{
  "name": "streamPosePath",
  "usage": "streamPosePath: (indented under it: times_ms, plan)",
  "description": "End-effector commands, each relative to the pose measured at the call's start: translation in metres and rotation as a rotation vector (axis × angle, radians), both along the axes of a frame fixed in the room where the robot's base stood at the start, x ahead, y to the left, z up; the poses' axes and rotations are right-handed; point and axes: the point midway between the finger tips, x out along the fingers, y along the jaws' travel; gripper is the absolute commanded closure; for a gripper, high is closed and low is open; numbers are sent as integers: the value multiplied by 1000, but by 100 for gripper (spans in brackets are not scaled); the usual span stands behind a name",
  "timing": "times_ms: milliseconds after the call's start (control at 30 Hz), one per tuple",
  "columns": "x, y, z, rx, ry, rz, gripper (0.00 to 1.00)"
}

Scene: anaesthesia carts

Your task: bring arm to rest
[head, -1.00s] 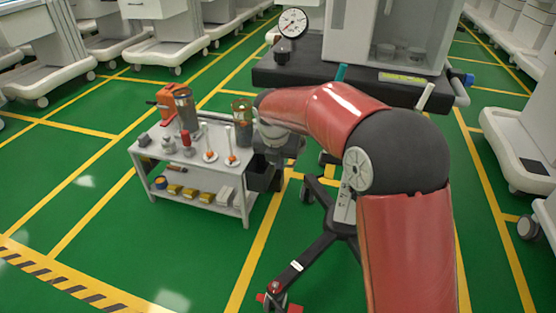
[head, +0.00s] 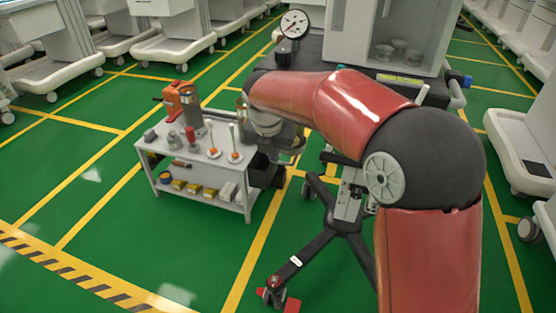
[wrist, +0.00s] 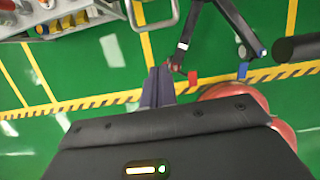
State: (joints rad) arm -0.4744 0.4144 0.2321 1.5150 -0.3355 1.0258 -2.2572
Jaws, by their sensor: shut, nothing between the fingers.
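My arm (head: 360,108) reaches up from the lower right of the head view, bends at a dark elbow, and extends left past the front of an anaesthesia cart. Its far end is beside the right end of a small white trolley (head: 200,165), and the gripper is largely hidden there. In the wrist view my gripper (wrist: 160,72) shows as two dark fingers close together, shut and empty, above the green floor. A red arm link of mine shows at the right there.
The cart's dark top (head: 290,66) carries a dial gauge (head: 294,23). Its wheeled base (head: 335,218) stands below my arm. The trolley holds a metal canister (head: 192,108), an orange device (head: 174,100) and small parts. Green floor is open at the left front.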

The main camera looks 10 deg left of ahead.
Motion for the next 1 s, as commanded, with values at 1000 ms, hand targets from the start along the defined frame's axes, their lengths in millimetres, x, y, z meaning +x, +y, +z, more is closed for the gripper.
streamPosePath:
  times_ms: [1000]
  plan:
    - [-138, -228, 99, 586, -122, -1672, 100]
